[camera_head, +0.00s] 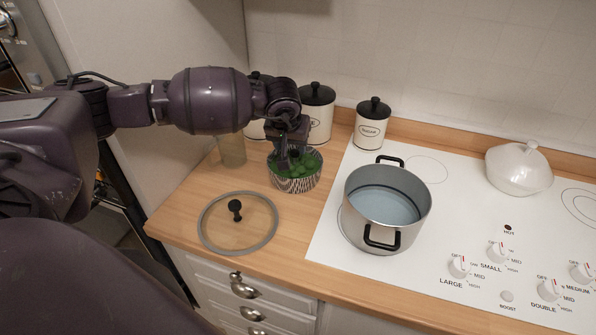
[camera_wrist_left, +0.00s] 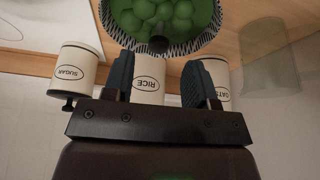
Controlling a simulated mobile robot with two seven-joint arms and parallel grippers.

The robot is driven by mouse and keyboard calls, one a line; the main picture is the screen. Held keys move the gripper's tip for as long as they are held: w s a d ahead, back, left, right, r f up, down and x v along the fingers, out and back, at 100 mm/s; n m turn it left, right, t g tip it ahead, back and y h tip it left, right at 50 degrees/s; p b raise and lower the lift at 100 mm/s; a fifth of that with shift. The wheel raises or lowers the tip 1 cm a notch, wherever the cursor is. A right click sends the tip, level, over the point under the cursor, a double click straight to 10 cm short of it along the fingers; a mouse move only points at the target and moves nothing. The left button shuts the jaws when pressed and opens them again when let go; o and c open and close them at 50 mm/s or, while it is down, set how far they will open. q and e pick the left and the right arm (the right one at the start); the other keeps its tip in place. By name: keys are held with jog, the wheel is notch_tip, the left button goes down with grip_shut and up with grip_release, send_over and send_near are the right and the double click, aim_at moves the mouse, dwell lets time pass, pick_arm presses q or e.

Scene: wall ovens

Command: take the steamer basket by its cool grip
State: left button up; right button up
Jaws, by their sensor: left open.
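The steamer basket (camera_head: 300,185) stands on the wooden counter, left of the pot, with round green pieces in it. Its striped wall also shows at the top of the left wrist view (camera_wrist_left: 190,46). A dark post (camera_wrist_left: 158,44), which looks like its grip, shows between the fingers' directions in that view. My left gripper (camera_head: 290,158) is over the basket in the head view, and it partly hides it. Its two fingers (camera_wrist_left: 160,76) are apart with nothing held between them. I cannot tell whether they touch the basket. My right gripper is not in view.
A steel pot (camera_head: 363,228) of water stands on the white cooktop (camera_head: 460,215). A glass lid (camera_head: 215,222) lies on the counter in front. Canisters (camera_head: 372,125) stand behind, with a clear container (camera_head: 231,150) left of the basket. A white lidded dish (camera_head: 517,170) is at right.

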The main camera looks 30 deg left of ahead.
aim_at(294, 154)
pick_arm(q)
jog(key=shift+p+x, duration=0.6)
jog(key=shift+x, duration=3.5)
jog(key=shift+a, duration=0.1)
jog(key=shift+c, duration=0.3)
jog(key=shift+w, duration=0.1)
grip_shut()
